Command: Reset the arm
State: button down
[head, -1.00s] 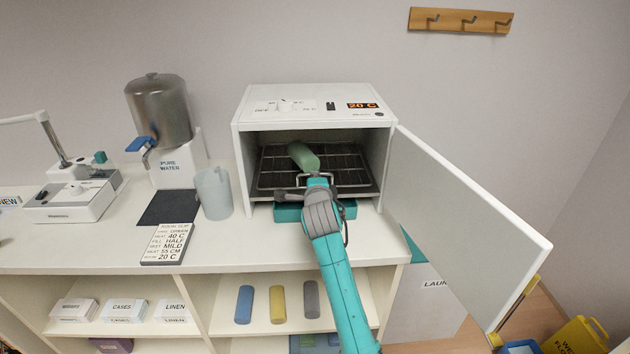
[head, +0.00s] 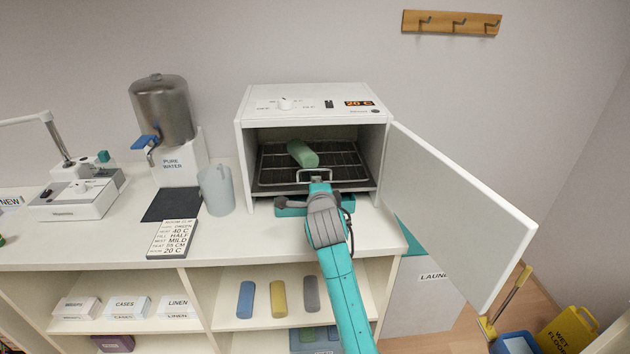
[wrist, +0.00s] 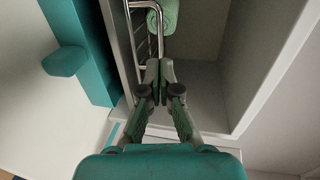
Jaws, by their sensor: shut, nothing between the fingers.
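My gripper (wrist: 160,72) is shut and empty in the wrist view, its two fingertips together near the front opening of the white cabinet. In the head view my teal arm reaches up to the cabinet (head: 310,104), and the gripper itself is hard to make out at the front of its opening. A green rolled towel (head: 303,153) lies on the wire rack (head: 340,160) inside. The towel also shows in the wrist view (wrist: 165,14), beyond my fingertips and apart from them.
The cabinet door (head: 455,215) stands wide open to the right. A grey jug (head: 216,190), a card (head: 172,240) and a water dispenser (head: 162,115) stand on the counter to the left. Rolled towels lie on the shelf below.

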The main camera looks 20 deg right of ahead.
jog(key=v, duration=0.7)
jog(key=s+a+f+n+y, duration=0.25)
jog(key=s+f+n, duration=0.35)
jog(key=s+f, duration=0.55)
jog(key=s+a+f+n+y, duration=0.1)
jog(key=s+a+f+n, duration=0.3)
jog(key=s+f, duration=0.75)
jog(key=s+r+n, duration=0.2)
jog(key=s+n, duration=0.2)
jog(key=s, duration=0.7)
jog(key=s+r+n+y, duration=0.1)
jog(key=s+r+n, duration=0.1)
jog(key=s, duration=0.9)
jog(key=s+a+r+n, duration=0.1)
jog(key=s+n, duration=0.4)
jog(key=s, duration=0.6)
jog(key=shift+r+n, duration=0.3)
jog(key=shift+r, duration=0.3)
jog(key=shift+s, duration=0.15)
jog(key=shift+w+f, duration=0.1)
jog(key=shift+w, duration=0.1)
